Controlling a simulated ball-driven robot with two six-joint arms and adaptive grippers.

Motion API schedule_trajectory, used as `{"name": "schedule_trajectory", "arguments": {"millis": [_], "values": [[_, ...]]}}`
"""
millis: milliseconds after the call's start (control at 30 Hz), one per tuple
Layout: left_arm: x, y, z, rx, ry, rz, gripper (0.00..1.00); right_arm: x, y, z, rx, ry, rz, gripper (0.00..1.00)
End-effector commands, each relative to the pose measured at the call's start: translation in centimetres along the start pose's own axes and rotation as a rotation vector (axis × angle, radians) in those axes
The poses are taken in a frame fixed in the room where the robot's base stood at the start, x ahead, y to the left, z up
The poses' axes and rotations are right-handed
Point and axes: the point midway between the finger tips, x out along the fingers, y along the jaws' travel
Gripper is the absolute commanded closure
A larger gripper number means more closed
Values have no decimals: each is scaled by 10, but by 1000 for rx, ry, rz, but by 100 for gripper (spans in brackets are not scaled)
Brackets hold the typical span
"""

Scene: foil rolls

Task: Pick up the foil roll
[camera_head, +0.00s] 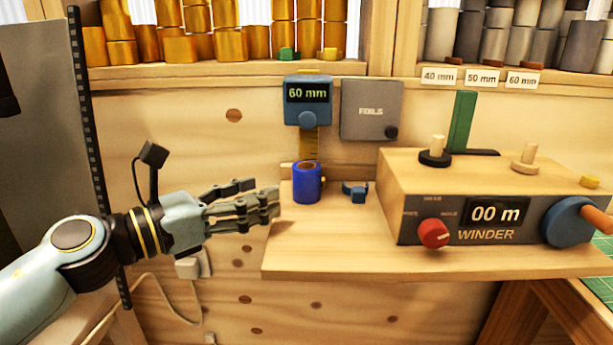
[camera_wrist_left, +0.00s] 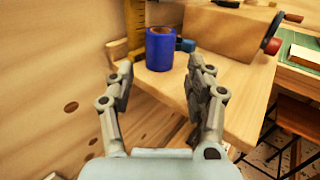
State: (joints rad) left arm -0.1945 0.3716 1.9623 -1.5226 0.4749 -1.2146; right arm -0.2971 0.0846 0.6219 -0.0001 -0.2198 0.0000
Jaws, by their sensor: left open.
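The foil roll (camera_head: 307,184) is a short blue cylinder with a brown core, standing upright on the wooden bench near its left end. My left gripper (camera_head: 277,203) is open and empty, to the left of the roll and apart from it in the head view. In the left wrist view the roll (camera_wrist_left: 160,49) stands beyond the open fingers (camera_wrist_left: 160,82), between their tips in the picture. My right gripper is not in view.
A small blue clamp-like part (camera_head: 355,191) lies right of the roll. The winder box (camera_head: 470,195) with a red knob and blue crank fills the bench's right side. A 60 mm gauge (camera_head: 308,100) and a grey FOILS box (camera_head: 371,110) are on the wall behind.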

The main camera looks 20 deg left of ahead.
Motion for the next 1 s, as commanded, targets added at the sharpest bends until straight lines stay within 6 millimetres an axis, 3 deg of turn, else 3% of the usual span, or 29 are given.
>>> {"name": "schedule_trajectory", "arguments": {"millis": [200, 367, 700, 967, 1000], "values": [[37, 0, 3, 2, -3, 0, 46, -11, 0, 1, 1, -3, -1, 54], [50, -1, 2, 1, 0, -1, 46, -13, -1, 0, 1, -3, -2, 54], [96, 0, 2, -2, -1, 1, 46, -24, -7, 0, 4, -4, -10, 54], [99, 0, 0, -1, 1, 1, 46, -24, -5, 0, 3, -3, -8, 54], [99, 0, 0, -1, 1, 1, 50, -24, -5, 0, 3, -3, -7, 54]]}}
